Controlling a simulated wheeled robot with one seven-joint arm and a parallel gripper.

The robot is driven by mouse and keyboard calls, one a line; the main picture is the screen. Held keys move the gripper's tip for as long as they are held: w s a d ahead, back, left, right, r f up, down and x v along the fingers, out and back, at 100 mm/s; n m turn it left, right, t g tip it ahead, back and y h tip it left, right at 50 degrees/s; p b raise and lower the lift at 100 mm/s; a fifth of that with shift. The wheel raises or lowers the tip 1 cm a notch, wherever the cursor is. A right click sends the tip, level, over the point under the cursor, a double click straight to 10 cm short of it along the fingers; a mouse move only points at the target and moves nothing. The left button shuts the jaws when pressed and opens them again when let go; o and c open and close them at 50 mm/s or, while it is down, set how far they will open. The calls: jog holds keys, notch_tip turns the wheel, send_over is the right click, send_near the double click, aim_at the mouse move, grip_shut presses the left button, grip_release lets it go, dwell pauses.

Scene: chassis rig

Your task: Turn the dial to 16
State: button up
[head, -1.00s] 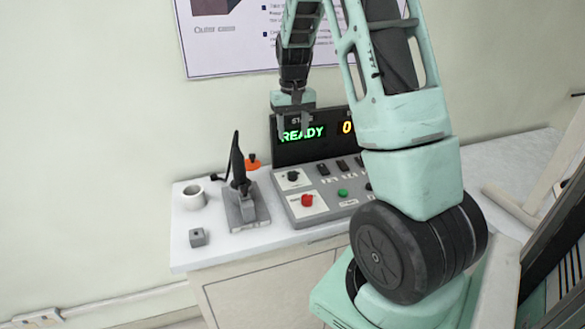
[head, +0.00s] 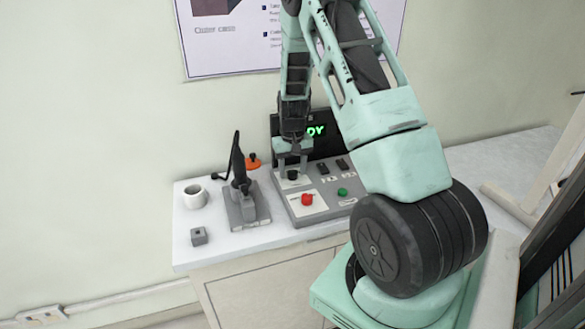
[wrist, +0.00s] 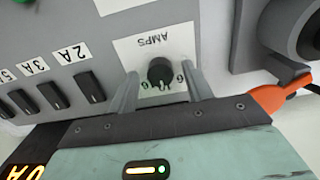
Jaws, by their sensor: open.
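The black dial (wrist: 160,71) sits on a white plate marked AMPS on the grey control panel (wrist: 215,14). Numbers around it are partly hidden, and I cannot read where it points. It also shows in the head view (head: 292,175) below my gripper. My gripper (wrist: 158,88) is open, with one finger on each side of the dial. In the head view my gripper (head: 292,165) points down over the panel's back left. I cannot tell if the fingers touch the dial.
A red button (head: 307,199), a green button (head: 342,192) and black switches (wrist: 50,95) are on the panel. The display (head: 317,131) stands behind.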

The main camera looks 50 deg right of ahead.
jog(key=c, duration=1)
jog(key=shift+o, duration=0.2)
jog(key=shift+m, duration=0.3)
jog(key=m+p, duration=0.1)
jog(key=m, duration=0.3)
jog(key=shift+m+p, duration=0.35)
jog(key=shift+m, duration=1.65)
jog(key=o, duration=1)
jog(key=shift+c, duration=0.2)
